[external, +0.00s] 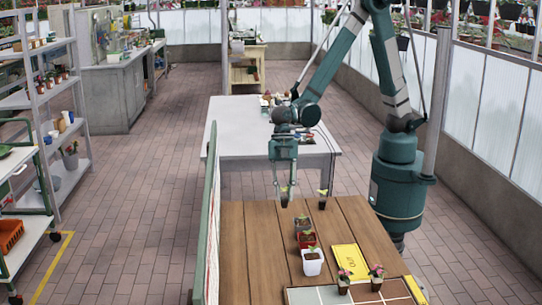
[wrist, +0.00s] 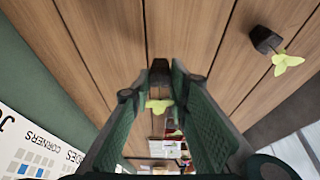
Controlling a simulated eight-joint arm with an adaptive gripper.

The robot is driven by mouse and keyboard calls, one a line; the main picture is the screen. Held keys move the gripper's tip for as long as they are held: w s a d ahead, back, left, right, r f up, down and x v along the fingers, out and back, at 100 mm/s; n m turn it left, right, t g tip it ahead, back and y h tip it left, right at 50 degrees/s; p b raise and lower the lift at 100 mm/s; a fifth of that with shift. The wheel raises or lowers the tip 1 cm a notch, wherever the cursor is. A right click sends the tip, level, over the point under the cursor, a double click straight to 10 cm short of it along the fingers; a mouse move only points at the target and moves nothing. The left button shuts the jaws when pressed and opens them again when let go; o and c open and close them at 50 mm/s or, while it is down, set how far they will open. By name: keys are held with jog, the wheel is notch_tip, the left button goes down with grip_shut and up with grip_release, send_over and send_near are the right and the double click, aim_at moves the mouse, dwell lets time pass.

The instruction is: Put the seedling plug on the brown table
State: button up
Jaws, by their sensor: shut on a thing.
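My gripper (external: 285,185) is shut on a seedling plug (external: 284,201), a small dark plug with yellow-green leaves. In the wrist view this plug (wrist: 160,76) sits between the two green fingers, with its leaves toward the camera. It is at the far edge of the brown table (external: 247,245); I cannot tell whether it touches the wood. A second, similar plug (external: 322,203) stands to its right on the same table, apart from my gripper. It also shows at the upper right of the wrist view (wrist: 265,40).
Small pots (external: 303,228) stand in a row at mid-table, with a white pot (external: 312,262) nearest. A yellow OUT sign (external: 349,257) lies right of them. Two flower pots (external: 376,284) stand by a tiled tray (external: 318,297). A green-framed board (external: 209,215) rises along the left edge.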

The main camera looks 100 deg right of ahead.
aim_at(284, 202)
jog(key=shift+f+b, duration=0.4)
jog(key=shift+f, duration=1.45)
jog(key=shift+f, duration=0.15)
jog(key=o, duration=0.8)
jog(key=shift+c, duration=0.2)
jog(key=p+v, duration=0.2)
jog(key=v, duration=1)
jog(key=shift+d, duration=0.1)
